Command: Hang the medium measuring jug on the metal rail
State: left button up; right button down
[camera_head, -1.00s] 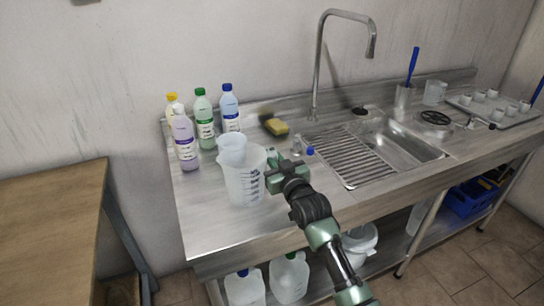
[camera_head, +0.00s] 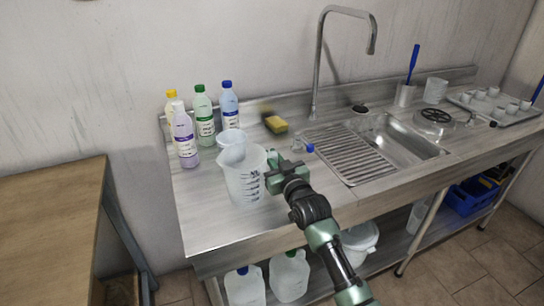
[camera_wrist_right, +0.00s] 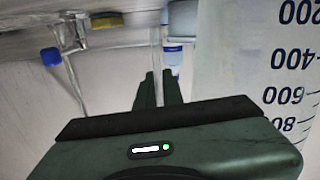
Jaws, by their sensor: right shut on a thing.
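A translucent white measuring jug (camera_head: 240,185) with dark graduation marks is at the left of the steel counter. Its marked wall also fills the right of the right wrist view (camera_wrist_right: 235,60). My right gripper (camera_head: 273,163) is at the jug's right side and is shut on it, apparently at the handle, which is mostly hidden. I cannot tell whether its base is off the counter. A smaller white jug (camera_head: 231,136) shows just behind it, partly covered. Another pale jug (camera_head: 436,90) stands beyond the sink. I cannot make out the metal rail for certain. My left gripper is out of view.
Several detergent bottles, including a purple one (camera_head: 184,138) and a green-capped one (camera_head: 203,117), stand close behind the jugs. The counter's front left is clear.

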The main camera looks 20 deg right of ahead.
jog(key=shift+f, duration=0.1)
jog(key=c, duration=1.5)
grip_release()
jog(key=s, duration=0.8)
jog(key=shift+d+b, duration=0.15)
jog(key=shift+b, duration=0.15)
